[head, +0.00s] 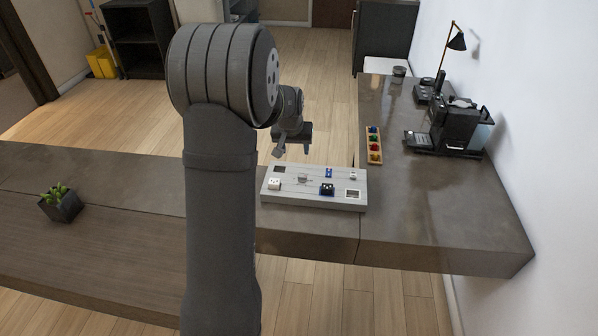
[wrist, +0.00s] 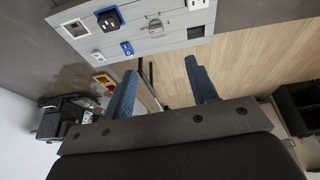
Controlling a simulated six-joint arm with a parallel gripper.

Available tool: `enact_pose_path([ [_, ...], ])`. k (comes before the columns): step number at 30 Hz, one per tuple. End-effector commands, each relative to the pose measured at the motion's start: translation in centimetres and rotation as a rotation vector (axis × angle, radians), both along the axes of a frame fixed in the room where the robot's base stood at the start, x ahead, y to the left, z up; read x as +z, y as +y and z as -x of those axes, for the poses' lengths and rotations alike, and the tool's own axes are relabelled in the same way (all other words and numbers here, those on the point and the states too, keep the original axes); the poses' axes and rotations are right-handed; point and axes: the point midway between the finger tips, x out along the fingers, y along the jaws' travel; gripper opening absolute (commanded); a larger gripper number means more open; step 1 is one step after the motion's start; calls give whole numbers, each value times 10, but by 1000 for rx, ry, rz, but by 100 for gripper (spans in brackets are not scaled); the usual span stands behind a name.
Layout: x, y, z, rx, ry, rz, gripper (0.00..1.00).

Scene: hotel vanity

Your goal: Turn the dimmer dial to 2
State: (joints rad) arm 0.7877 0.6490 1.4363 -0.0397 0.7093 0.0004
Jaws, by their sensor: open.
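The grey panel (head: 318,201) lies on the dark counter; it also shows at the top of the wrist view (wrist: 172,39). The dimmer dial (wrist: 154,23) is a small pale knob near the panel's upper middle in the wrist view, with tiny marks around it. In the head view the dial (head: 303,178) is a small grey shape left of centre on the panel. Its setting is too small to read. My gripper (head: 291,138) is beyond the panel's far edge, apart from the dial. Its two blue fingers (wrist: 161,72) are open with nothing between them.
A coffee machine (head: 457,127), a capsule tray (head: 374,146) and a lamp (head: 455,43) stand on the right counter. A potted plant (head: 60,205) is at left.

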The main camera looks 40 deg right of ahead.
Motion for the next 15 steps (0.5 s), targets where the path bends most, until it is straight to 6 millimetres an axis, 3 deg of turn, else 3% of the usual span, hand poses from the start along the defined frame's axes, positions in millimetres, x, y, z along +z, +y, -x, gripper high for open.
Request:
enact_pose_path([
  [5, -6, -8, 14, -18, -57, 7, 53],
  [15, -52, -20, 1, -16, -56, 5, 53],
])
